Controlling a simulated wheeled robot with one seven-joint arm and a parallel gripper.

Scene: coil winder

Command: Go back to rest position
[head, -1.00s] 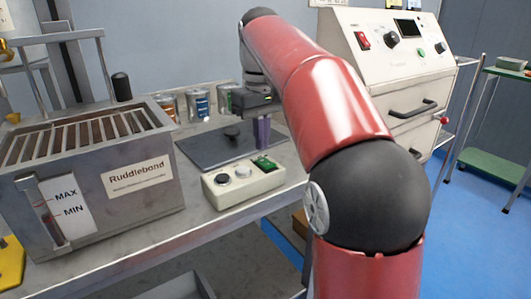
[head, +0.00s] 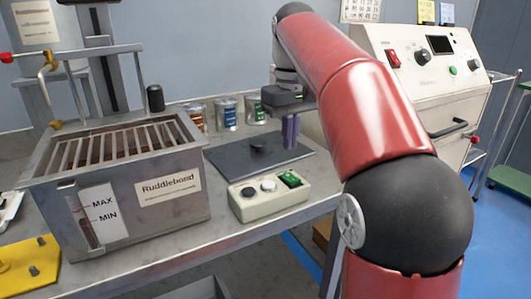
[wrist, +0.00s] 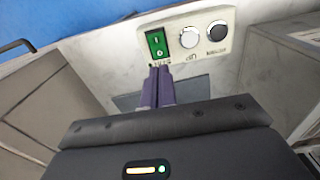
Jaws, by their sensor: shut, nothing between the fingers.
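My gripper (head: 290,131) is above the bench, over the right part of a dark flat plate and behind the control box. Its purple fingers are together with nothing between them. In the wrist view the fingertips (wrist: 159,72) point toward the control box (wrist: 180,40), just below its green switch (wrist: 157,43). I cannot tell whether they touch it. My red arm reaches in from the lower right of the head view and covers part of the bench's right side.
A metal tank labelled Ruddlebond (head: 166,190) stands at left on the bench (head: 225,232). The control box (head: 262,197) sits near the front edge. Several cans (head: 227,113) stand behind the dark plate (head: 230,158). A white cabinet (head: 425,85) stands at right. Blue floor (head: 490,230) is open at right.

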